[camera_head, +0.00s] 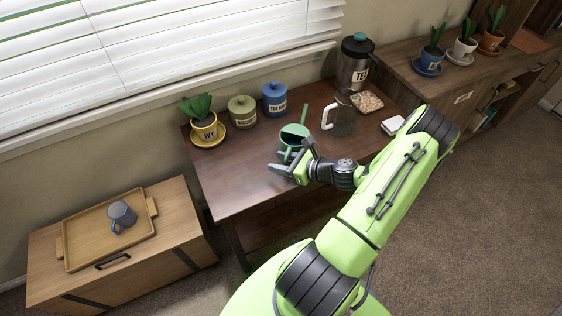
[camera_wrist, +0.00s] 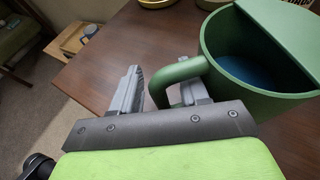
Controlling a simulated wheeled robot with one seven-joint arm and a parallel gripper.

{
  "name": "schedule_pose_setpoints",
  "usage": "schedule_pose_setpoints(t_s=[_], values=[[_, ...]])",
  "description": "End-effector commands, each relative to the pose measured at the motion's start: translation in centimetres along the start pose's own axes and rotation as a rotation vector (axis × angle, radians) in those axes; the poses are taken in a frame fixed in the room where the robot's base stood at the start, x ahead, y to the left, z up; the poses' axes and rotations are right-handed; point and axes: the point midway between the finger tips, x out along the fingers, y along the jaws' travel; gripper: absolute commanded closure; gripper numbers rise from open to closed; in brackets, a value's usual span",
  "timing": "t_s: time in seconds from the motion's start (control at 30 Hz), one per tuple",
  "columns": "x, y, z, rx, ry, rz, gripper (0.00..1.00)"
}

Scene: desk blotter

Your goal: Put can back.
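The can, a green watering can (camera_head: 292,140) with a spout, stands on the dark wooden desk (camera_head: 240,185). My gripper (camera_head: 284,162) is at the can's near side. In the wrist view my gripper (camera_wrist: 160,90) is open, with one finger left of the handle and the other at the handle's loop. The handle's outer part lies between the fingers. I cannot tell whether either finger touches it.
A low cabinet at left holds a tray (camera_head: 85,250) with a grey mug (camera_head: 121,214).

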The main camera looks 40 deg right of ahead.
Motion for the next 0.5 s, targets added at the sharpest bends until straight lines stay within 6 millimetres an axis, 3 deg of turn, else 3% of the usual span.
schedule_pose_setpoints(t_s=[0.27,0.5], values=[[-1.0,-0.1,0.4,0.000,0.002,-0.003,0.56],[-7.3,-0.1,0.5,0.002,0.002,-0.006,0.56]])
